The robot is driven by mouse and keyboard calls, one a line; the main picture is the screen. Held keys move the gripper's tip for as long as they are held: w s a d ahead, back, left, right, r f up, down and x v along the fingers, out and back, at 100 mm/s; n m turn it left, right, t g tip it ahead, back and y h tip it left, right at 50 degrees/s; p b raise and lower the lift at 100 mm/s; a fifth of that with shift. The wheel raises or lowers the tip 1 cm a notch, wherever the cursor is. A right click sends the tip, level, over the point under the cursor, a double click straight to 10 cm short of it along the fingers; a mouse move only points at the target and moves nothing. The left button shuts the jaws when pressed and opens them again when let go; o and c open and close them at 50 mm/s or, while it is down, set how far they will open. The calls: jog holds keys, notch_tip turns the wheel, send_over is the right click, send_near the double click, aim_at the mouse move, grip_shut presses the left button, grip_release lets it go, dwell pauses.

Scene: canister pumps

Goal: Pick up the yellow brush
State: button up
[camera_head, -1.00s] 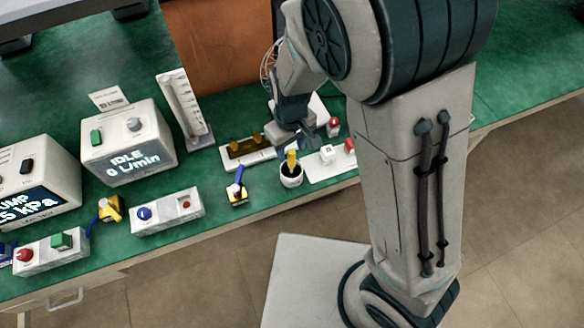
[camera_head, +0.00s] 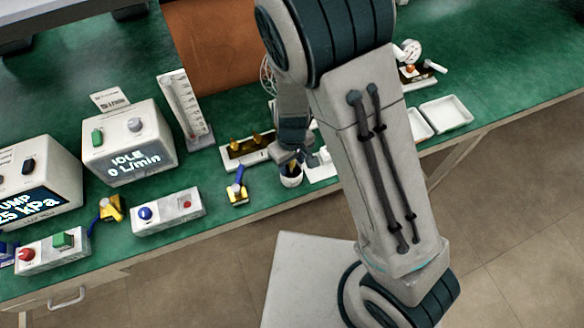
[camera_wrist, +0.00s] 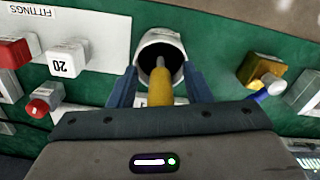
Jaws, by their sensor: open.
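The yellow brush (camera_wrist: 160,88) stands in a white cup (camera_wrist: 160,40) with a dark inside, its yellow handle pointing toward the wrist camera. My gripper (camera_wrist: 160,85) is open, with one blue finger on each side of the brush handle; I cannot tell whether either finger touches it. In the head view my gripper (camera_head: 298,158) is low over the cup (camera_head: 291,178), and it hides the brush there.
A yellow valve with a blue lever (camera_head: 237,190) stands left of the cup. A rack with brass fittings (camera_head: 247,150) lies behind it. A white control box (camera_head: 168,211) is further left. White trays (camera_head: 446,113) lie to the right, beyond my arm.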

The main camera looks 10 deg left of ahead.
grip_shut()
notch_tip(320, 180, up, 10)
jog(key=shift+f, duration=0.1)
notch_tip(320, 180, up, 8)
jog(key=p, duration=0.5)
jog(key=shift+p, duration=0.35)
dwell(0.5)
jog(key=shift+f, duration=0.15)
